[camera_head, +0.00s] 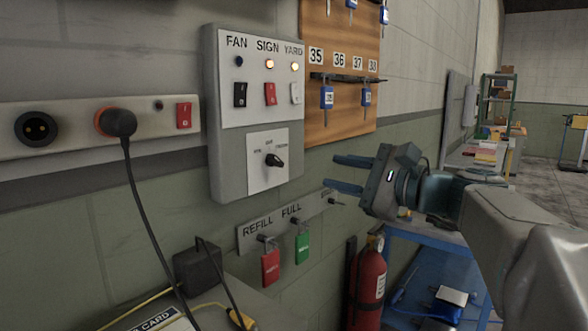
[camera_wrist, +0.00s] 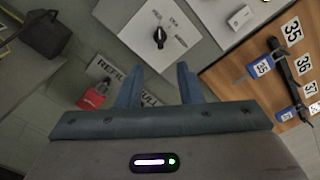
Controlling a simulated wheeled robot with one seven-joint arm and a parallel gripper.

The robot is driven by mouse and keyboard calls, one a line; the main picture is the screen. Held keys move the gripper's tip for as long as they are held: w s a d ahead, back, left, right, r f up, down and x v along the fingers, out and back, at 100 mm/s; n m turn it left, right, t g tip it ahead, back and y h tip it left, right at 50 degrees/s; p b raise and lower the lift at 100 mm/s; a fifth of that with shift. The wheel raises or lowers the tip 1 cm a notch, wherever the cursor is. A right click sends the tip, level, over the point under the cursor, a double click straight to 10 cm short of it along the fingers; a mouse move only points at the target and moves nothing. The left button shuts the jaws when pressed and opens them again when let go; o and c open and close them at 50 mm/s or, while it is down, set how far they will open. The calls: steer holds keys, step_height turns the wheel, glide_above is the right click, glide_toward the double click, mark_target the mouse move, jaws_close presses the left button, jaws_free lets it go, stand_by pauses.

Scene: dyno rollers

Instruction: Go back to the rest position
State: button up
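My gripper (camera_head: 350,174) is in the middle of the head view, with its two blue fingers apart and nothing between them. It points left toward the wall, in front of the area right of the grey switch panel (camera_head: 213,120) and above the tag rail. In the wrist view my gripper (camera_wrist: 160,80) also shows its fingers spread and empty. The panel's black rotary knob (camera_wrist: 160,37) lies beyond the fingertips there. No contact with the wall or panel is visible.
A key board (camera_head: 340,120) with blue tags hangs right of the panel. Red (camera_head: 271,267) and green (camera_head: 302,248) tags hang below on a rail. A fire extinguisher (camera_head: 367,285) and a blue workbench (camera_head: 425,238) stand under my arm. A corded plug (camera_head: 120,123) is at left.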

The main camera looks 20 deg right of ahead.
steer(key=shift+s+d, duration=0.15)
steer(key=shift+s, duration=0.05)
steer(key=s+a+f+n+g+h+p, duration=0.35)
steer(key=a+f+n+g+p, duration=0.3)
steer(key=a+f, duration=0.3)
steer(key=s+d+f+n+g+h+p, duration=0.1)
steer(key=s+f+n+g+h+p, duration=0.4)
steer(key=s+n, duration=0.6)
steer(key=shift+s+f+n+h+p, duration=0.45)
steer(key=shift+f+h+p, duration=0.6)
steer(key=shift+f+p, duration=0.9)
steer(key=shift+d+r, duration=0.1)
steer(key=shift+r, duration=0.2)
